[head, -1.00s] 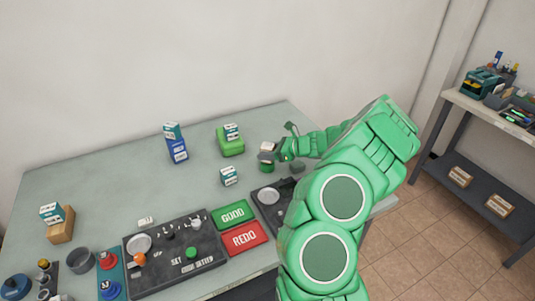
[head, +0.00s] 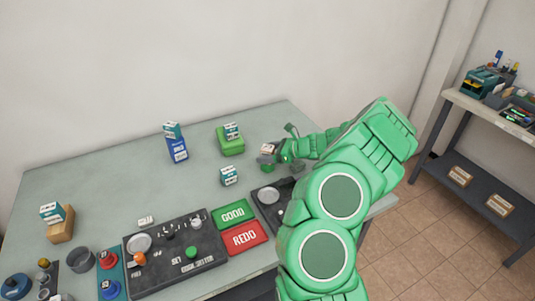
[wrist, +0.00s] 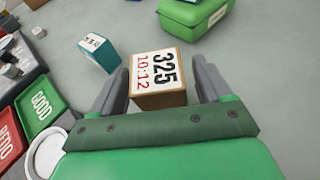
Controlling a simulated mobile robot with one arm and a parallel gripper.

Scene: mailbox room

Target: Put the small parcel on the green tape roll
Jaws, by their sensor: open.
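The small parcel (wrist: 157,72), a brown box with a white label reading 325 and 10:12, sits between the fingers of my gripper (wrist: 158,85). The fingers are open, one on each side of the parcel. In the head view the small parcel (head: 268,149) rests on top of the green tape roll (head: 266,162), near the table's right side. My gripper (head: 279,153) is just right of it there, partly covering it. The wrist view hides the tape roll behind the parcel.
A teal-and-white box (head: 229,175) stands left of the roll. A green case (head: 230,147) with a box on it is behind. Green GOOD (head: 233,214) and red REDO (head: 244,237) pads and a dark panel (head: 207,246) lie in front.

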